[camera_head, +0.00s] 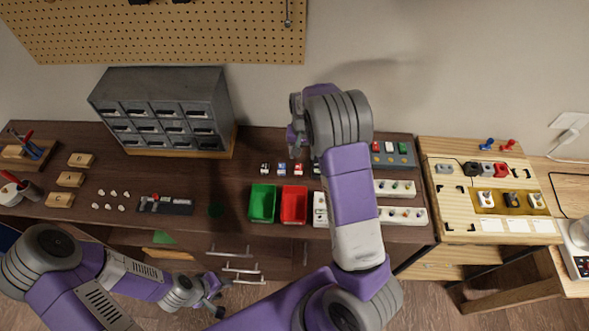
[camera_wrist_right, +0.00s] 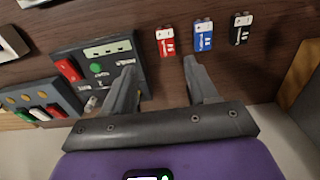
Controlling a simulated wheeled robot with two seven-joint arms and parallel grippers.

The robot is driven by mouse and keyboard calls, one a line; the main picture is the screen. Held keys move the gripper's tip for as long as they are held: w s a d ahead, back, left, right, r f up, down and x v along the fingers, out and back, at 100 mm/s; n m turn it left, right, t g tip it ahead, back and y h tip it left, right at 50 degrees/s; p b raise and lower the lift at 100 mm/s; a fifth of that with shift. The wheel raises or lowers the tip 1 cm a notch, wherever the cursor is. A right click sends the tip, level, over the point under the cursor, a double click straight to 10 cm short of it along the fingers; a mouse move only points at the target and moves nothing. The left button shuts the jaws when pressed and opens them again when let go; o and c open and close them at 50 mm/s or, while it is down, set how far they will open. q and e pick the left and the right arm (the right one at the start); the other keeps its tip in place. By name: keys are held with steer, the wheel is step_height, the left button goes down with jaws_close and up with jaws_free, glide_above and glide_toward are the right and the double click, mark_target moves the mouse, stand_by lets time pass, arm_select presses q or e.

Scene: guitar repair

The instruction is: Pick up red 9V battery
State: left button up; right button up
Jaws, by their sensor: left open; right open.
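The red 9V battery (camera_wrist_right: 165,41) lies on the dark bench in the right wrist view, left of a blue battery (camera_wrist_right: 203,35) and a black battery (camera_wrist_right: 241,29). In the head view the red battery (camera_head: 298,168) is at the right end of that row. My right gripper (camera_wrist_right: 159,63) is open and empty. Its fingertips are apart, with the red battery appearing just beyond the gap between them. In the head view the right gripper (camera_head: 296,138) is partly hidden by its own wrist. My left gripper (camera_head: 213,297) is open and empty, low in front of the bench.
Green (camera_head: 262,203) and red (camera_head: 293,205) bins stand in front of the batteries. A grey board with a red block (camera_wrist_right: 70,70) lies beside my right gripper's left finger in the wrist view. A drawer cabinet (camera_head: 160,85) stands at the back left.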

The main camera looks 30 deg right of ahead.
mark_target(299, 168)
steer(key=shift+w+f, duration=0.3)
steer(key=shift+f, duration=0.25)
steer(key=shift+w+f, duration=0.3)
steer(key=shift+f, duration=0.2)
steer(key=shift+s+a+f, duration=0.1)
steer(key=shift+s+f, duration=0.2)
steer(key=shift+f, duration=0.4)
steer(key=f, duration=0.5)
steer(key=shift+a+f+b, duration=0.1)
steer(key=shift+a+b, duration=0.2)
steer(key=shift+b, duration=0.05)
steer(key=shift+c, duration=0.2)
steer(key=c, duration=1)
